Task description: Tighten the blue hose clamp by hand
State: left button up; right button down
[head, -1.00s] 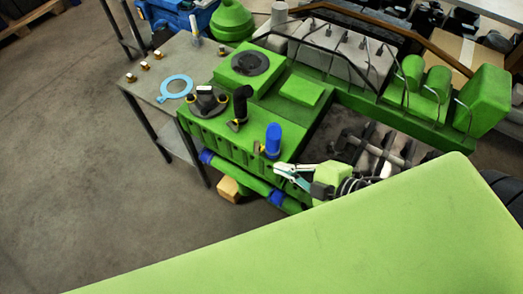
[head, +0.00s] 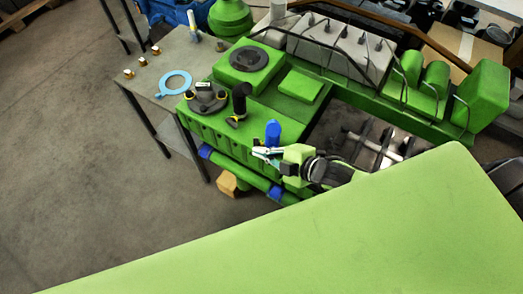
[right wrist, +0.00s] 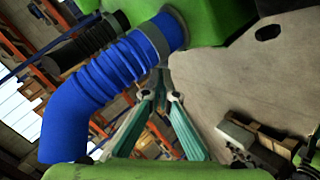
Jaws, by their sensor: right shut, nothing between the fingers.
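A blue ribbed hose (right wrist: 95,92) bends across the left of the right wrist view. A grey-blue band (right wrist: 157,42), which looks like its clamp, wraps the hose end beside the green engine body. In the head view the blue hose (head: 273,132) stands upright at the engine's near edge, and the clamp is too small to make out there. My right gripper (head: 258,153) is just below and left of this hose. In the wrist view its teal fingers (right wrist: 160,97) are shut and empty, below the band and apart from it. My left gripper is not in view.
A black hose (head: 239,102) stands left of the blue one on the green engine (head: 300,85). A green pipe with blue sleeves (head: 275,192) runs along the engine's near side. A side table (head: 150,75) holds a light blue ring (head: 177,75). Bare floor lies to the left.

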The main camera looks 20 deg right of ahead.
jog(key=shift+f, duration=0.15)
jog(key=shift+s+t+b, duration=0.1)
jog(key=shift+t+b, duration=0.2)
jog(key=shift+b, duration=0.1)
jog(key=shift+f+n+t+b, duration=0.2)
jog(key=shift+n+t+b, duration=0.2)
jog(key=shift+b, duration=0.2)
jog(key=shift+f+n+t+b, duration=0.55)
jog(key=shift+n+t+b, duration=0.45)
jog(key=shift+b, duration=1.7)
jog(key=shift+f+n+t+b, duration=0.5)
jog(key=shift+n+t+b, duration=0.5)
jog(key=shift+b, duration=1.65)
jog(key=shift+r, duration=0.1)
